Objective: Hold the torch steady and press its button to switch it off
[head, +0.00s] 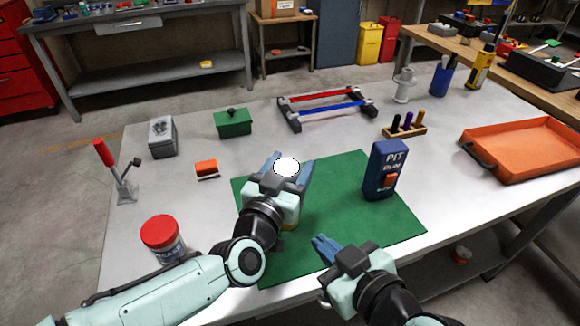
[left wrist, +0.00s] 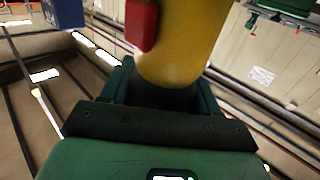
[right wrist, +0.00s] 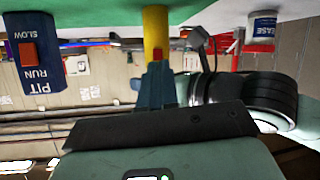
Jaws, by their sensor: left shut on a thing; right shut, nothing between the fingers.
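My left gripper (head: 284,172) is shut on the torch, whose lit white end (head: 287,167) faces up over the green mat (head: 345,215). In the left wrist view the torch's yellow body (left wrist: 185,45) stands between the fingers, with a red button (left wrist: 141,22) on its side. My right gripper (head: 325,247) is shut and empty, low over the front of the mat, right of and nearer than the torch. In the right wrist view its fingertips (right wrist: 155,78) point toward the yellow torch (right wrist: 155,22) and its red button (right wrist: 157,50); a gap to the button cannot be judged.
A blue pit box (head: 378,160) with a red switch stands on the mat's right side. A red-lidded jar (head: 161,236) is at the left front. An orange tray (head: 525,143) lies at the right. A green box (head: 233,123) and a rack (head: 325,104) stand behind.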

